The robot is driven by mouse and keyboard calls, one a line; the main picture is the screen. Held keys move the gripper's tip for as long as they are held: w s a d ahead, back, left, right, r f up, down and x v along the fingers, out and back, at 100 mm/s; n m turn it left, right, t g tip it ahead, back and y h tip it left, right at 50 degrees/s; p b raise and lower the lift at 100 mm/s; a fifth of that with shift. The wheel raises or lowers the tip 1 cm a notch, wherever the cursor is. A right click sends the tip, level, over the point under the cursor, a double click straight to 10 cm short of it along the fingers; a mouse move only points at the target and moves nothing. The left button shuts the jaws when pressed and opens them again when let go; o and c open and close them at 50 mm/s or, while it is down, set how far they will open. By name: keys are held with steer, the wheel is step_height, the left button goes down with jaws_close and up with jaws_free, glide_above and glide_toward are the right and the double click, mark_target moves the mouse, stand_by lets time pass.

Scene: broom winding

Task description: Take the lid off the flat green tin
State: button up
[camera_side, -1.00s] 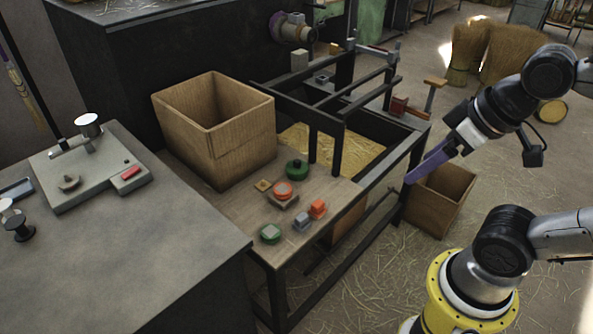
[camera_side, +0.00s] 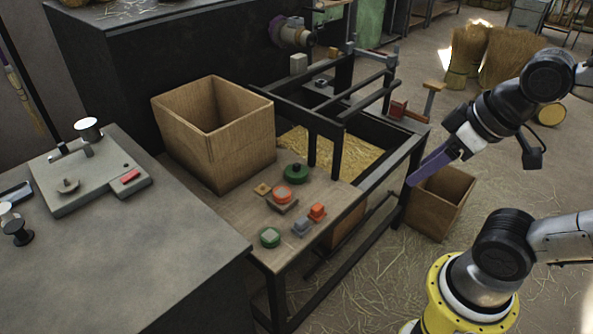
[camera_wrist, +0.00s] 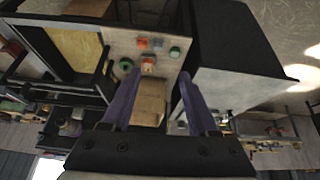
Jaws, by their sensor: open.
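Two round green items stand on the low wooden table. One (camera_side: 269,237) is at the near corner, flat with a paler top, and also shows in the wrist view (camera_wrist: 174,52). The other, dark green with a knob on top (camera_side: 296,173), is at the far side and shows in the wrist view (camera_wrist: 126,64). I cannot tell for sure which is the flat green tin. My gripper (camera_side: 410,182) has purple fingers. It is off the table's right side, above the floor, well apart from both green items. In the wrist view my gripper (camera_wrist: 159,75) is open and empty.
A tall wooden box (camera_side: 212,140) stands behind. A black frame (camera_side: 340,148) rises at the table's right.

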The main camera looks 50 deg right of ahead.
steer(key=w+d+r+n+h, duration=0.2)
steer(key=w+d+r+n, duration=0.1)
steer(key=w+r+n, duration=0.75)
steer(key=n+g+h, duration=0.3)
steer(key=n+g, duration=0.3)
steer(key=n, duration=0.1)
glide_above(296, 164)
steer(key=a, duration=0.3)
step_height(296, 164, down, 38)
steer(key=shift+s+r, duration=0.1)
steer(key=shift+s, duration=0.05)
steer(key=shift+y, duration=0.3)
steer(key=shift+x, duration=3)
steer(key=shift+d, duration=0.15)
